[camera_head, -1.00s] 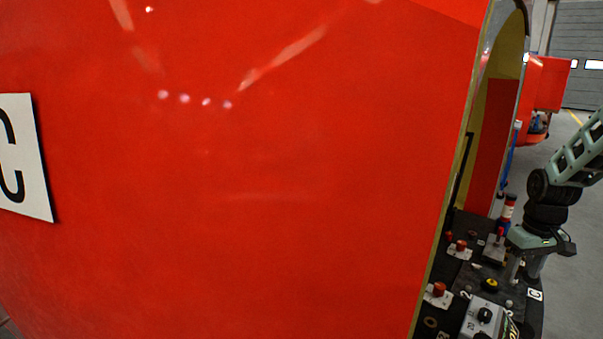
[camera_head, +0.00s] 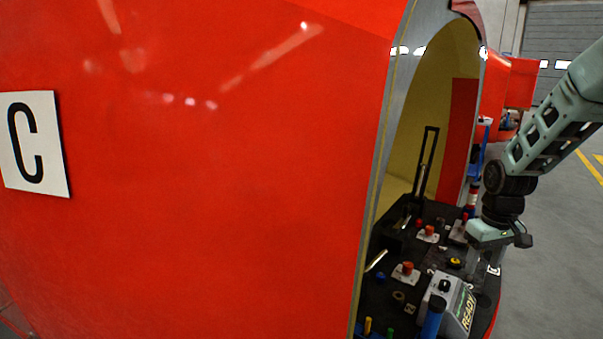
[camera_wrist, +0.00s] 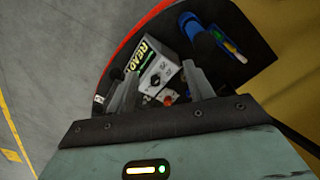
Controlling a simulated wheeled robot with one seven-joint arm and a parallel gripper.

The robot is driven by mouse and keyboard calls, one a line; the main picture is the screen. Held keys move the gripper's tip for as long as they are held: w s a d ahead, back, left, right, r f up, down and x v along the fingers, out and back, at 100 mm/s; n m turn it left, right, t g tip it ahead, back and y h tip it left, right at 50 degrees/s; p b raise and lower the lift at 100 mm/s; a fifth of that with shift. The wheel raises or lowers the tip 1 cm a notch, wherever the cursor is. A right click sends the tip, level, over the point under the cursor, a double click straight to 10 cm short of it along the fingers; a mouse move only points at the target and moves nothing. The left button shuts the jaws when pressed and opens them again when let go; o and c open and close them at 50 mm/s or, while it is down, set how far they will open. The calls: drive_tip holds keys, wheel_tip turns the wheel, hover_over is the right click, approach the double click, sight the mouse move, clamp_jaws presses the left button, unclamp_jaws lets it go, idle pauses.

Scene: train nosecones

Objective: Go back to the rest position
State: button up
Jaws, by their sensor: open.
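My gripper (camera_wrist: 160,92) is open in the wrist view, its two grey fingers apart with nothing held between them. Beyond the fingers lies the black control desk inside the red nosecone, with a grey box marked READY (camera_wrist: 158,72) and a blue cylinder (camera_wrist: 197,35). In the head view my gripper is at the right, above the right edge of the desk (camera_head: 380,295), and its fingertips are hard to make out. The grey READY box (camera_head: 448,303) shows below and left of it.
The red nosecone shell (camera_head: 200,180) with a white C sign (camera_head: 36,142) fills the left. Its doorway edge stands left of the desk. Red knobs (camera_head: 406,270) and a black upright frame (camera_head: 426,165) rise from the desk. Grey floor (camera_head: 560,250) is clear at the right.

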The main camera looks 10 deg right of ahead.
drive_tip(key=s+a+r+n, duration=0.2)
drive_tip(key=s+a, duration=0.5)
drive_tip(key=a, duration=0.5)
drive_tip(key=s+a+r+n, duration=0.3)
drive_tip(key=s+a, duration=0.5)
drive_tip(key=a, duration=0.5)
drive_tip(key=s+a+r+n, duration=0.2)
drive_tip(key=s+a, duration=0.6)
drive_tip(key=a, duration=0.5)
drive_tip(key=shift+r+n+y, duration=0.15)
drive_tip(key=shift+n+y, duration=0.25)
drive_tip(key=shift+n, duration=0.2)
